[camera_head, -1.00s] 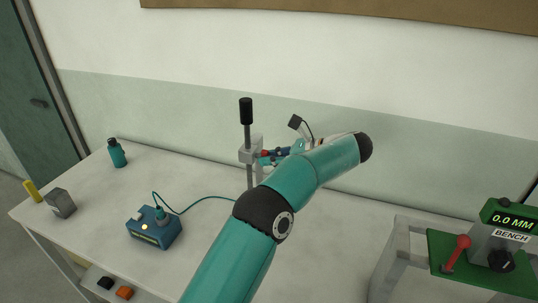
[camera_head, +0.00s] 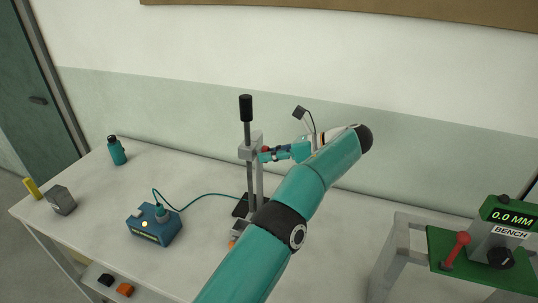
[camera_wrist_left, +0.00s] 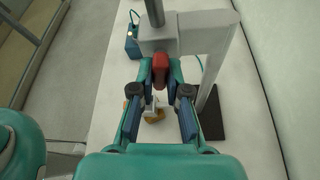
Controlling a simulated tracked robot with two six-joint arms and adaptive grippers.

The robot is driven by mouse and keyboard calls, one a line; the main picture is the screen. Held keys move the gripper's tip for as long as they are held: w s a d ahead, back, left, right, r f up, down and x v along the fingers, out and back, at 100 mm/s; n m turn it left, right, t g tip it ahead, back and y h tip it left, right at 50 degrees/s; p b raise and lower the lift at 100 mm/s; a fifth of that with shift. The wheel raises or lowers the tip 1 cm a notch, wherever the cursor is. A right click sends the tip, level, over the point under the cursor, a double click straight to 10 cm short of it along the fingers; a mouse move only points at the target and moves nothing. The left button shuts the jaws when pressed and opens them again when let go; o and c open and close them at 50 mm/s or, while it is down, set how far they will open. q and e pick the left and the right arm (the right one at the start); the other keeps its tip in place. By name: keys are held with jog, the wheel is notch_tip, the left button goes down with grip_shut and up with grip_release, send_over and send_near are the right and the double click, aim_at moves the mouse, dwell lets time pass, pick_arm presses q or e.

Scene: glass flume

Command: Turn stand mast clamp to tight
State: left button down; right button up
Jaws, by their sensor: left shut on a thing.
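The stand has an upright mast (camera_head: 249,190) with a black grip on top and a dark base plate (camera_head: 241,207) on the bench. The mast clamp is a grey block (camera_head: 247,152) with a red knob on its right side. The red knob (camera_wrist_left: 160,70) shows clearly in the left wrist view. My left gripper (camera_wrist_left: 160,76) is shut on this knob, one finger on each side. It also shows in the head view (camera_head: 266,154), reaching the clamp from the right. I cannot read the clamp's setting. My right gripper is out of view.
A blue box (camera_head: 154,225) with a teal cable stands left of the mast. A teal bottle (camera_head: 117,151) and a grey block (camera_head: 61,200) stand at the left. A green bench fixture (camera_head: 480,262) with a red lever is at the right. A small orange part (camera_head: 232,244) lies by the stand.

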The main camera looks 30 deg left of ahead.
pick_arm(q)
jog(key=c, duration=1.2)
grip_release()
jog(key=shift+o, duration=0.2)
